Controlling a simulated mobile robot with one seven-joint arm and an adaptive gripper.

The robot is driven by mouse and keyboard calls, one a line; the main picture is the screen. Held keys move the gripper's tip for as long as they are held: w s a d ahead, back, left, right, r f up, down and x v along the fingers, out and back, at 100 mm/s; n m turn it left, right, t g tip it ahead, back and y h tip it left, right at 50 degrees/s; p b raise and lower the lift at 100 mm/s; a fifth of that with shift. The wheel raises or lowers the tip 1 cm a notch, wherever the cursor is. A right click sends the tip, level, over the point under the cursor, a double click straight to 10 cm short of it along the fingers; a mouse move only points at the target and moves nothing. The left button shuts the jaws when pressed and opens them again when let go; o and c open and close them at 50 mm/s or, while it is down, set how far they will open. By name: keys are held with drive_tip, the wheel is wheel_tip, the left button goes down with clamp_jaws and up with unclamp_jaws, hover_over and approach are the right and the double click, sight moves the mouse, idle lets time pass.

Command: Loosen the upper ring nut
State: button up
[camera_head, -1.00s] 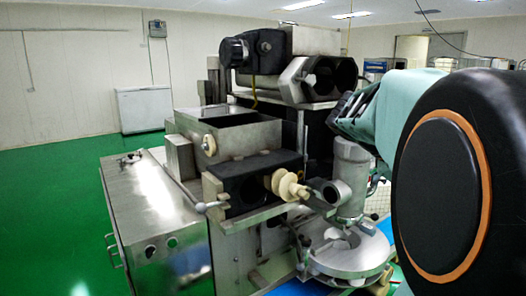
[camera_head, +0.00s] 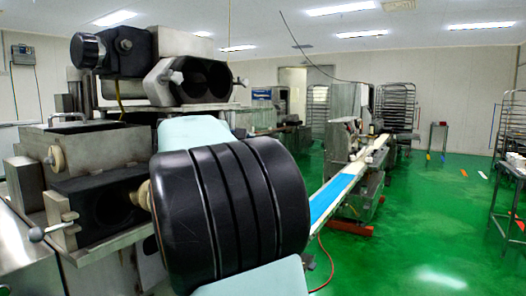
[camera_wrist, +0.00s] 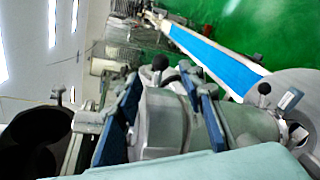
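In the wrist view, my gripper (camera_wrist: 160,115) is open, its blue fingers apart on either side of a grey metal ring, which looks like the upper ring nut (camera_wrist: 162,122). A black-tipped lever (camera_wrist: 159,64) stands by this ring. I cannot tell whether the fingers touch it. The metal pipe (camera_wrist: 250,124) runs on to the right, with a second black-tipped lever (camera_wrist: 264,89) near its lower end. In the head view my arm hides the ring, the pipe and my gripper.
The upper housing with dark round openings (camera_head: 204,78) stands above left of my arm; one opening (camera_wrist: 30,140) shows close by in the wrist view. The lower block (camera_head: 92,207) is left of my arm. A blue conveyor (camera_head: 333,194) runs behind.

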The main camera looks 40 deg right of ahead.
drive_tip(key=x, duration=0.8)
drive_tip(key=shift+p, duration=0.4)
drive_tip(key=shift+c, duration=0.2)
clamp_jaws()
